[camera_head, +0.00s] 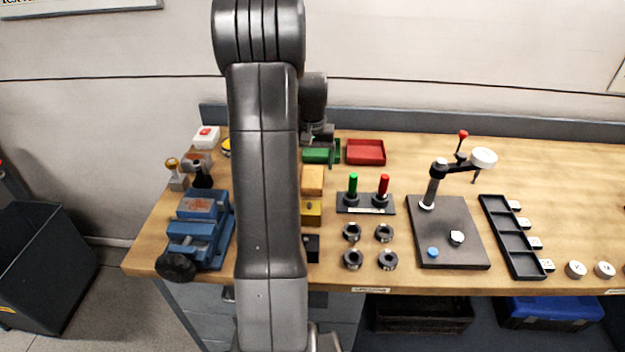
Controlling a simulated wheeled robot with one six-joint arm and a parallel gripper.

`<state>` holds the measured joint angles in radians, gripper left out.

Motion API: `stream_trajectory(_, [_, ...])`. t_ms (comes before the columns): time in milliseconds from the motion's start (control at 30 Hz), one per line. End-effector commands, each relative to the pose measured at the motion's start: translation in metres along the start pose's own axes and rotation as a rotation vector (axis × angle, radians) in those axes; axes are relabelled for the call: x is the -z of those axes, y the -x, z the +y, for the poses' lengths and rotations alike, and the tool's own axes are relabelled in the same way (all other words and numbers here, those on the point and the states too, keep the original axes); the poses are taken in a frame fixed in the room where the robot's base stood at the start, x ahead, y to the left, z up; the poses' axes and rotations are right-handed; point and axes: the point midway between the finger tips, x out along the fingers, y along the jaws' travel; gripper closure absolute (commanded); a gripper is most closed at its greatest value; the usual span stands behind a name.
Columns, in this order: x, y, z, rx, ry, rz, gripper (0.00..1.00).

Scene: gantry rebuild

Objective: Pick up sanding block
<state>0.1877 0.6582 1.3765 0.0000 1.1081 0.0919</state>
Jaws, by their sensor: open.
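My arm crosses the middle of the view and hides part of the bench. My gripper (318,138) is at the back of the bench, small and partly hidden behind my arm, pointing down by a green tray (317,156). It is open. No thing can be told for certain as the sanding block. Candidates beside my arm's right edge are an orange-tan block (313,178), a yellow block (312,214) and a black block (312,249). All are partly hidden by the arm and stand in front of the gripper, apart from it.
A blue vise (203,228) stands at the left front. A red tray (366,152) is right of the gripper. A holder with green and red handles (365,204), several dark rings, a lever press (447,250) and a black slotted tray (513,238) fill the right.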

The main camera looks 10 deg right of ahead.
Motion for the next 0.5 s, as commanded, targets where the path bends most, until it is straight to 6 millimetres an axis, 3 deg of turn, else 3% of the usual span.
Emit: stream_trajectory(500, [0.013, -0.047, 0.0, 0.0, 0.0, -0.002, 0.2])
